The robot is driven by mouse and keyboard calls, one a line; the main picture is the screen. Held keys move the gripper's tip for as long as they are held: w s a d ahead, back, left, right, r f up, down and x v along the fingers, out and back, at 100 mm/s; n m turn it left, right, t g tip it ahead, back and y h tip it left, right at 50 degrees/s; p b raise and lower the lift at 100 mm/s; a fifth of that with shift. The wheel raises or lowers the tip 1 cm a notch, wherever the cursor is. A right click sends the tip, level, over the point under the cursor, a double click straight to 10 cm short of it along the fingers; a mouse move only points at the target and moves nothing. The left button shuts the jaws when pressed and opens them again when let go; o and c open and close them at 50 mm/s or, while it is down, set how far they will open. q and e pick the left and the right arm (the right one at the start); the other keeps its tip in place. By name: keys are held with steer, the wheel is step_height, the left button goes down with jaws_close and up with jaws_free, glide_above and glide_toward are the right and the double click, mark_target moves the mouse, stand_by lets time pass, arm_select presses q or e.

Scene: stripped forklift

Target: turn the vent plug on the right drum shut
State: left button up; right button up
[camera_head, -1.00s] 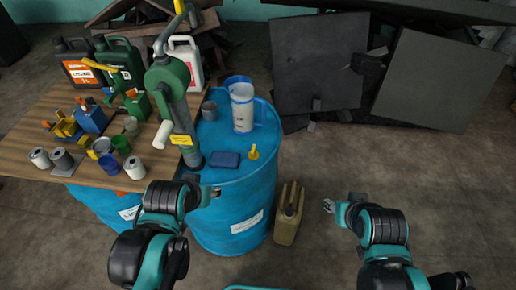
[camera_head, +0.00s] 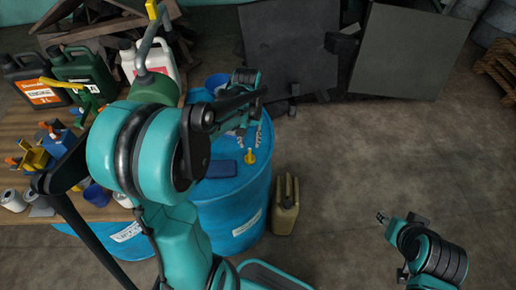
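The right drum (camera_head: 240,208) is blue and stands at the centre, its top partly hidden by my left arm. The vent plug (camera_head: 250,157) is small and yellow and sits upright on the drum top near the right rim. My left gripper (camera_head: 249,138) hangs over the drum top with its fingers pointing down, open, just behind or above the plug. I cannot tell whether a finger touches it. My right gripper (camera_head: 382,218) is over bare floor at the right, away from the drum; its fingers are too small to read.
A dark blue flat box (camera_head: 221,168) lies on the drum top left of the plug. A tan jerrycan (camera_head: 285,208) stands on the floor right of the drum. A wooden table (camera_head: 95,212) with canisters and cans is at the left. Dark panels (camera_head: 405,50) lean behind.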

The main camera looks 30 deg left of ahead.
mark_target(250, 153)
arm_select(q)
step_height(250, 153, down, 7)
steer(key=shift+r+b, duration=0.1)
steer(key=shift+b, duration=1)
jaws_close()
